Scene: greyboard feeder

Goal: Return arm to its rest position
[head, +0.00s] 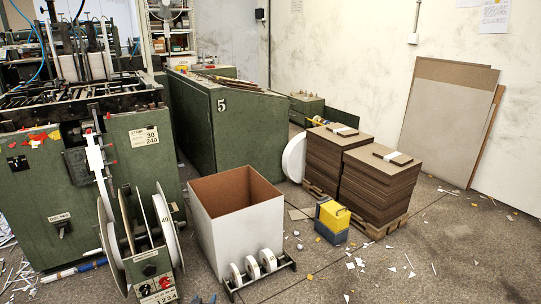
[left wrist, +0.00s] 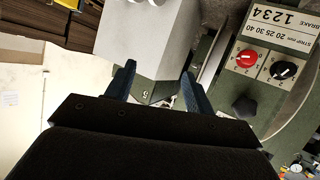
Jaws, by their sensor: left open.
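My left gripper (left wrist: 158,72) shows in the left wrist view with its two dark blue-grey fingers spread apart and nothing between them. Beyond the fingertips is a pale grey-white surface, with a gap between it and the fingers. To the right of the fingers is a control panel (left wrist: 262,70) with a red knob (left wrist: 247,59) and a black knob (left wrist: 284,70). In the head view this panel (head: 157,286) sits low on the reel stand at the front left. My left arm hardly shows in the head view, at most at the bottom edge. My right gripper is in neither view.
A white open box (head: 240,228) stands mid-floor, with a rack of small rolls (head: 253,266) before it. Green machines (head: 236,130) stand behind and left. A yellow and grey block (head: 333,218) and brown board stacks (head: 378,185) stand right. The floor at far right is clear except for scraps.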

